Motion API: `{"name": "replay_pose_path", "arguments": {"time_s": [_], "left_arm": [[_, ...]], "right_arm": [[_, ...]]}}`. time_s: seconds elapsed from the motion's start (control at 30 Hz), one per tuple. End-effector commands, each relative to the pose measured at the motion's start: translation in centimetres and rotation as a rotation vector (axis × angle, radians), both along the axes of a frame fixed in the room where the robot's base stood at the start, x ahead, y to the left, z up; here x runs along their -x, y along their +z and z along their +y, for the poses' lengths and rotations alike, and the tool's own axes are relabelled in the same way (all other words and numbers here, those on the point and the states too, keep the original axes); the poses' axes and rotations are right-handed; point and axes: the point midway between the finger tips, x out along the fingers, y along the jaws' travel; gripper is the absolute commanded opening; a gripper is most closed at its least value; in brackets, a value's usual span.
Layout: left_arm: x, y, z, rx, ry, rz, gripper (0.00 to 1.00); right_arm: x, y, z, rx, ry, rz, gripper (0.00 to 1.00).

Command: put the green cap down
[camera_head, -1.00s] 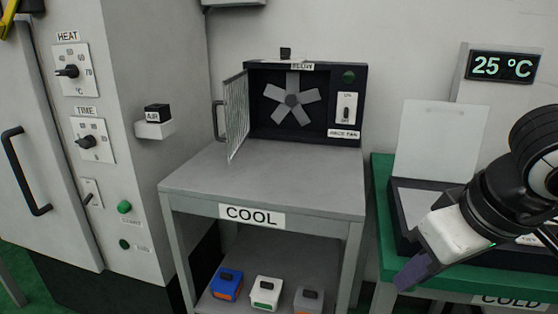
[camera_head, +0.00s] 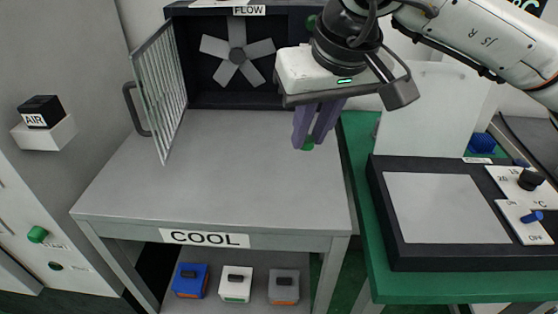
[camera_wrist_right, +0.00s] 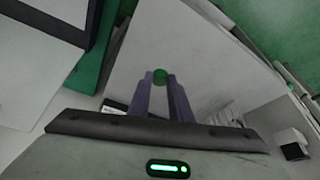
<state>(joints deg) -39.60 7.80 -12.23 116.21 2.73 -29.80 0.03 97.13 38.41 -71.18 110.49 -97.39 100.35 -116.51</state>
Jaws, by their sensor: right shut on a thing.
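The green cap (camera_head: 308,145) is small and mostly hidden between the purple fingertips of my right gripper (camera_head: 312,130). In the right wrist view the cap (camera_wrist_right: 160,76) shows as a round green end between the fingers. My right gripper is shut on it and hangs, pointing down, over the right side of the grey COOL table (camera_head: 220,190). The fingers look to be above the table top; the exact height is hard to tell. My left gripper is not in view.
The fan box (camera_head: 237,55) stands at the table's back, its mesh door (camera_head: 162,90) open at the left. A black hot plate (camera_head: 435,208) sits on the green table at right. Several coloured boxes lie on the lower shelf. Most of the grey top is clear.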

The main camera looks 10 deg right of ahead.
Motion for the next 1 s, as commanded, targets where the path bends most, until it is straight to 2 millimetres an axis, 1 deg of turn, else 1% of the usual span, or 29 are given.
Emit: {"name": "replay_pose_path", "arguments": {"time_s": [0.03, 0.2, 0.3, 0.43, 0.6, 0.67, 0.87, 1.0], "left_arm": [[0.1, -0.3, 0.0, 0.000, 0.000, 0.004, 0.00], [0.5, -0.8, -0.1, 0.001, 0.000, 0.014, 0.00], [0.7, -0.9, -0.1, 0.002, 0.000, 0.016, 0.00], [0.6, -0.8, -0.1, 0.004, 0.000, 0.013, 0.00], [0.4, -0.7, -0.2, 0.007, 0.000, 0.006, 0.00], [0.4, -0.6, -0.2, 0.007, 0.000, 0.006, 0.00], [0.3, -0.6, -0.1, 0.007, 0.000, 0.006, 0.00], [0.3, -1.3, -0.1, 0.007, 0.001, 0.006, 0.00]], "right_arm": [[0.1, -1.0, 0.0, 0.002, 0.001, 0.005, 0.00], [0.1, -4.2, -0.1, 0.002, 0.001, 0.006, 0.00], [0.1, -5.5, -0.1, 0.001, 0.000, 0.005, 0.00], [0.1, -6.7, -0.1, 0.001, 0.001, 0.003, 0.00], [0.1, -9.1, -0.1, 0.001, 0.001, 0.005, 0.00], [0.1, -9.4, -0.1, 0.000, 0.001, 0.002, 0.00], [0.0, -9.4, -0.1, 0.000, 0.001, 0.001, 0.00], [0.0, -9.9, -0.1, 0.000, 0.001, 0.001, 0.00]]}}
